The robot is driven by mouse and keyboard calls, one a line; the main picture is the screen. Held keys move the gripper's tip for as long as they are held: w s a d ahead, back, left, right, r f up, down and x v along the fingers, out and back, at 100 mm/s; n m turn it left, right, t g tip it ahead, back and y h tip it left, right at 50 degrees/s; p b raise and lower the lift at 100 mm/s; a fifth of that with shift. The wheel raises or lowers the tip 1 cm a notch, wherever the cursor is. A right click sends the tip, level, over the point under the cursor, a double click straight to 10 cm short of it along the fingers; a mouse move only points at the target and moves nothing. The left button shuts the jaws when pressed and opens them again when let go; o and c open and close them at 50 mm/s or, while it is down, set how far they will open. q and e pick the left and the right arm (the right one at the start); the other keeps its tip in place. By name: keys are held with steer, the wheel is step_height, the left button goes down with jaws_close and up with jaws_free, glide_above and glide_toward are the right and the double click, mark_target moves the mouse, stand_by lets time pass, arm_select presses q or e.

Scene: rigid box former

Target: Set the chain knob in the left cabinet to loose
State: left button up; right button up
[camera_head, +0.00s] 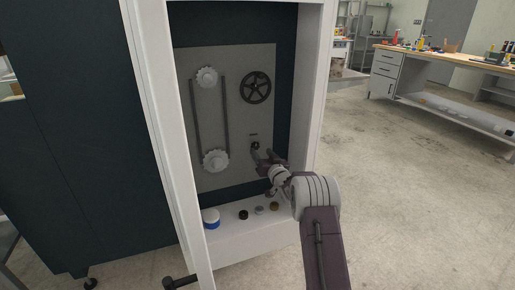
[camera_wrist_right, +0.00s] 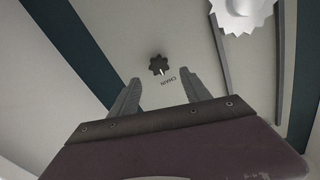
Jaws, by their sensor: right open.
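The chain knob is a small dark lobed knob on the grey panel (camera_head: 232,120) inside the open cabinet. In the head view the knob (camera_head: 255,146) shows just past my right gripper (camera_head: 263,153). In the right wrist view the knob (camera_wrist_right: 157,65) has a small light mark on its edge nearest the "CHAIN" label (camera_wrist_right: 168,82), which reads upside down there. My right gripper's two fingers are spread apart and empty, with the knob ahead of the gap between their tips, apart from both. My left gripper is out of view.
Two white sprockets (camera_head: 206,77) with a chain and a black handwheel (camera_head: 256,88) are on the panel. White frame posts border the opening. A workbench (camera_head: 440,62) stands far right.

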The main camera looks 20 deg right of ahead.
mark_target(256, 146)
steer(key=w, duration=0.3)
steer(key=w+b, duration=0.1)
steer(key=w, duration=0.1)
steer(key=shift+d+f, duration=0.15)
steer(key=shift+f, duration=0.1)
jaws_close()
